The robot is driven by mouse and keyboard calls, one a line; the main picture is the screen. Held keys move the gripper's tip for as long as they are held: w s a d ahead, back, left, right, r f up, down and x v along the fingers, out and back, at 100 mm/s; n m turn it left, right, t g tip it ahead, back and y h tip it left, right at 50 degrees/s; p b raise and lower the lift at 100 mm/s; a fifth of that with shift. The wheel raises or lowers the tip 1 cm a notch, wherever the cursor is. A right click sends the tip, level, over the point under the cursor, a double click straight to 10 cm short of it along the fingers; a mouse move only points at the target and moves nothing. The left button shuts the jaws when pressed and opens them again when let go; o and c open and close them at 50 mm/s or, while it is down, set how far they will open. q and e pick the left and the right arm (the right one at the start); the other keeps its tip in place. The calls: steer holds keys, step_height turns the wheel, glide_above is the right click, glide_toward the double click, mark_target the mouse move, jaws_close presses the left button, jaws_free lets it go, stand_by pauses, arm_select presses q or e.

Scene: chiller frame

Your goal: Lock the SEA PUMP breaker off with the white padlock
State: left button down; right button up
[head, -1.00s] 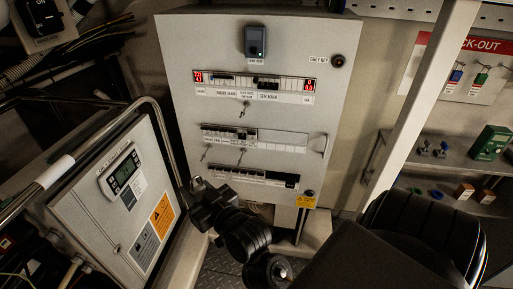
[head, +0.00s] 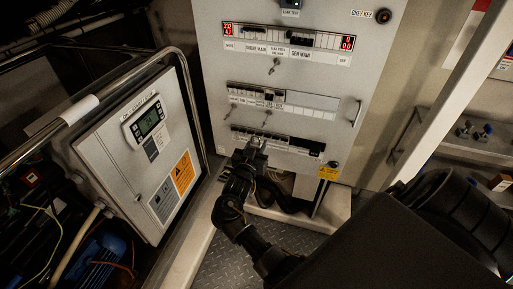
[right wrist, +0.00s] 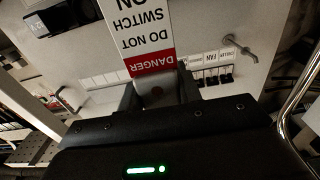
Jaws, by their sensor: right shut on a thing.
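My right gripper (head: 256,142) is in front of the lower breaker row (head: 285,146) of the white panel (head: 345,75). In the right wrist view its fingers (right wrist: 158,95) are shut on a white tag with a red band (right wrist: 145,35), reading DANGER, DO NOT SWITCH ON, upside down. A dark piece with a round hole shows between the fingers at the tag's end. I cannot make out the white padlock. Breakers with black levers (right wrist: 213,76) lie beyond the fingers. The SEA PUMP label cannot be read. My left gripper is out of view.
Small keys hang from the panel. Checkered floor (head: 300,250) shows below.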

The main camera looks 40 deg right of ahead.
steer(key=shift+w+d, duration=0.1)
steer(key=shift+d, duration=0.1)
steer(key=f+b+x, duration=0.1)
steer(key=b+x, duration=0.4)
steer(key=x, duration=0.4)
steer(key=shift+f+b, duration=0.3)
steer(key=shift+f, duration=0.05)
stand_by(0.5)
stand_by(0.6)
steer(key=o, duration=1.2)
steer(key=shift+c, duration=0.2)
steer(key=shift+f, duration=0.1)
